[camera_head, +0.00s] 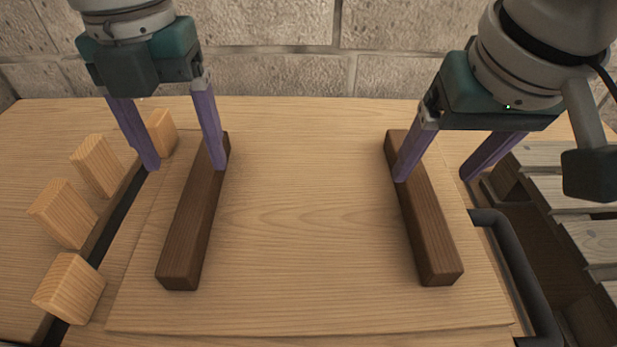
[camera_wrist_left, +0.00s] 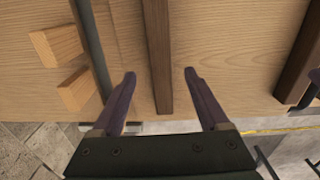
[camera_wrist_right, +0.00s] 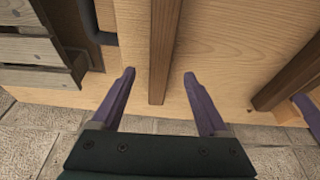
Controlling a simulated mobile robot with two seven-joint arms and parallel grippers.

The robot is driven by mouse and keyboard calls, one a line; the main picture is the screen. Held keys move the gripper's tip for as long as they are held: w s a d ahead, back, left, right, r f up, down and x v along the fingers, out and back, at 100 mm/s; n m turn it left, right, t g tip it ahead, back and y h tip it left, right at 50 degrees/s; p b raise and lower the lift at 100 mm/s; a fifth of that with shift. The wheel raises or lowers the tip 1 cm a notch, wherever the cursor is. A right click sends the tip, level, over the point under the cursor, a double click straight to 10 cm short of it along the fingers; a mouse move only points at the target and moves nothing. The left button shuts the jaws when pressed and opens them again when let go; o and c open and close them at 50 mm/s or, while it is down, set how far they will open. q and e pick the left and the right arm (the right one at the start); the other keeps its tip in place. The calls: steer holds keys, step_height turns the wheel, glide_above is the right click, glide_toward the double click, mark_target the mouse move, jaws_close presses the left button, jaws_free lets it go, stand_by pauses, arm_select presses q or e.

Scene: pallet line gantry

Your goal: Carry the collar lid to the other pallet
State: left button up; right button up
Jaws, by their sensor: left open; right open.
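The collar lid (camera_head: 310,230) is a flat light-wood board with two dark wooden bars on top. My left gripper (camera_head: 183,167) is open at the far end of the left bar (camera_head: 190,235). In the left wrist view, this bar (camera_wrist_left: 158,60) runs between the two purple fingers with gaps both sides. My right gripper (camera_head: 435,177) is open at the far end of the right bar (camera_head: 428,235). In the right wrist view, that bar (camera_wrist_right: 163,55) lies between the fingers, also with gaps. I cannot tell how far the fingertips reach down beside the bars.
Several light wood blocks (camera_head: 67,288) line the left side by a dark gap. A dark bent handle or rail (camera_head: 520,275) runs along the lid's right side. A grey slatted pallet (camera_head: 590,235) lies at the far right. A stone block wall (camera_head: 290,75) stands behind.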

mark_target(196, 187)
arm_select(q)
step_height(196, 187, down, 6)
steer(key=shift+f, duration=0.25)
arm_select(e)
steer(key=x, duration=0.6)
steer(key=shift+w+f, duration=0.1)
steer(key=shift+f, duration=0.15)
arm_select(q)
steer(key=shift+c, duration=0.4)
arm_select(e)
steer(key=shift+c, duration=0.4)
arm_select(q)
jaws_close()
arm_select(e)
jaws_close()
arm_select(q)
steer(key=shift+r, duration=0.1)
